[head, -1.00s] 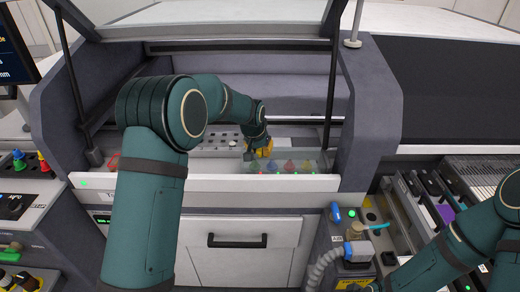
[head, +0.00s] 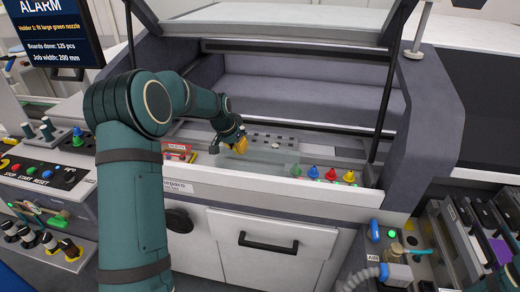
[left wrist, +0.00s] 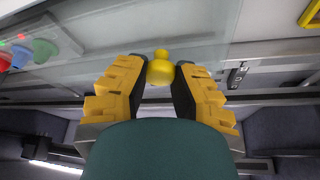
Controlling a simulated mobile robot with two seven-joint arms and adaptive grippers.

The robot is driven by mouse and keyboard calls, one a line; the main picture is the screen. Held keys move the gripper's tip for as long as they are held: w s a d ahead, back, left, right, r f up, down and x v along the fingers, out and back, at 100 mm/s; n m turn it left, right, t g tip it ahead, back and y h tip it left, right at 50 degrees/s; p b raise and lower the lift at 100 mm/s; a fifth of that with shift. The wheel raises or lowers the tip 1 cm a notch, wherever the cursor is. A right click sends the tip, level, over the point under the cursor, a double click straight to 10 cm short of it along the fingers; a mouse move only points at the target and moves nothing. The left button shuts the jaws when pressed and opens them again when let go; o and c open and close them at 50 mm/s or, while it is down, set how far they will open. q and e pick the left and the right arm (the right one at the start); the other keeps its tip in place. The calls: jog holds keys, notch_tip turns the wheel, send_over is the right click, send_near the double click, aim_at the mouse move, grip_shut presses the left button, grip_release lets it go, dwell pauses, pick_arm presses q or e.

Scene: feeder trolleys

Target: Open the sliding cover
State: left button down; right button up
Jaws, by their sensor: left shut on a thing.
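The sliding cover (head: 268,161) is a clear, pale panel in the front ledge of the machine, left of the coloured nozzles. It also shows in the left wrist view (left wrist: 215,22). A round yellow knob (left wrist: 160,70) sits between the fingertips of my left gripper (head: 240,144). The gripper is shut on this knob, with yellow and black fingers on either side. In the head view the gripper hides the knob. The nozzles (head: 331,174), green, red and yellow, stand uncovered to the right of the cover. My right gripper is out of view.
The machine's hood (head: 270,18) is raised on struts. A screen (head: 48,28) reads ALARM and asks for a large green nozzle at holder 1. A button panel (head: 40,172) is at the left.

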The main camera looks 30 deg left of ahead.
aim_at(227, 150)
pick_arm(q)
jog(key=shift+s+a+f, duration=0.1)
jog(key=shift+s+a, duration=0.1)
jog(key=shift+a, duration=0.5)
jog(key=shift+s+a+r, duration=0.1)
jog(key=shift+s+a, duration=0.15)
jog(key=shift+a, duration=0.5)
jog(key=shift+s+a+f, duration=0.1)
jog(key=shift+s+a, duration=0.1)
jog(key=shift+a, duration=0.5)
jog(key=c, duration=0.6)
grip_release()
jog(key=shift+w, duration=0.15)
jog(key=shift+c, duration=0.2)
jog(key=v, duration=1.2)
